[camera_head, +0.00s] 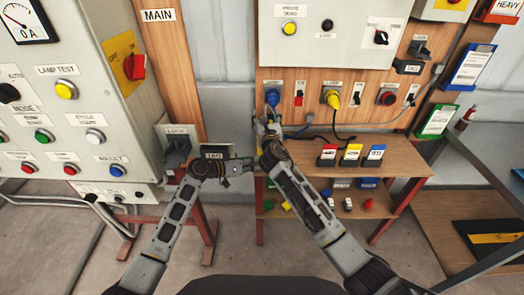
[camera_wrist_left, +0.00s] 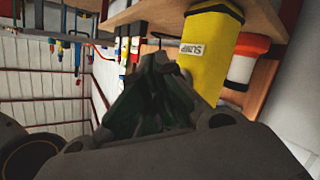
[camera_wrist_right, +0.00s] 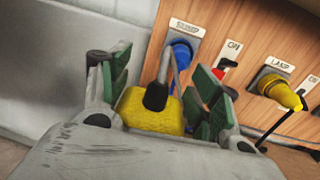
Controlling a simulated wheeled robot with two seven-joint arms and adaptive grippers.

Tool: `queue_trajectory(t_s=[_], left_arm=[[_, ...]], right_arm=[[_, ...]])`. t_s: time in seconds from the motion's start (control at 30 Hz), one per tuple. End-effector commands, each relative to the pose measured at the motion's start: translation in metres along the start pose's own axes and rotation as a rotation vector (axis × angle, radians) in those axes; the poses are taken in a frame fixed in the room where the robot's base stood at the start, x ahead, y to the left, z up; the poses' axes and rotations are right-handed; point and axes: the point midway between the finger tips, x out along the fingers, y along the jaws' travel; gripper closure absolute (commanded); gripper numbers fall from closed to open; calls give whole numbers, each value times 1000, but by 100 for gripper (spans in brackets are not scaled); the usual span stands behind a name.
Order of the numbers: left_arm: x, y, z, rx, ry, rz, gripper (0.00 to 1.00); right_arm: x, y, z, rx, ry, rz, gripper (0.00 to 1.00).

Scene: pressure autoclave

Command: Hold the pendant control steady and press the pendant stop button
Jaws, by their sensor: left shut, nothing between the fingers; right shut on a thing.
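The pendant control is a yellow body (camera_wrist_right: 150,122) with a black cable gland on top, between the green finger pads of my right gripper (camera_wrist_right: 155,80). In the head view my right gripper (camera_head: 268,126) is in front of the blue plug at the board's left and largely hides the pendant. The left wrist view shows a yellow body (camera_wrist_left: 211,48) with a label like "SUMP", which looks like the pendant. My left gripper (camera_wrist_left: 158,68) is shut and empty close beside it; whether they touch is unclear. In the head view it is my lower gripper (camera_head: 245,168). I cannot make out the stop button.
A blue plug (camera_wrist_right: 181,55) and a yellow lamp plug (camera_wrist_right: 280,90) sit on the wooden board. A wooden shelf (camera_head: 400,163) with several coloured blocks lies right of my grippers. The grey panel (camera_head: 85,110) stands left. An orange-and-white cylinder (camera_wrist_left: 243,62) is beside the yellow body.

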Motion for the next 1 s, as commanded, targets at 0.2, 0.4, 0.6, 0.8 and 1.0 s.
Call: queue_trajectory(t_s=[0.2, 0.4, 0.6, 0.8, 1.0], left_arm=[[-10, 6, 8, 0, -1, -1, 100], [-18, 12, 13, 0, 0, -1, 100], [-20, 14, 14, 0, 0, -1, 100], [-20, 14, 14, 0, 0, 0, 100], [-20, 14, 14, 0, 0, 0, 100]], right_arm=[[0, 0, 0, 1, 1, 0, 75], [0, 0, 0, 1, 0, 0, 75], [0, 0, 0, 0, 0, 0, 75], [0, 0, 0, 0, 0, 0, 75], [0, 0, 0, 0, 0, 0, 75]])
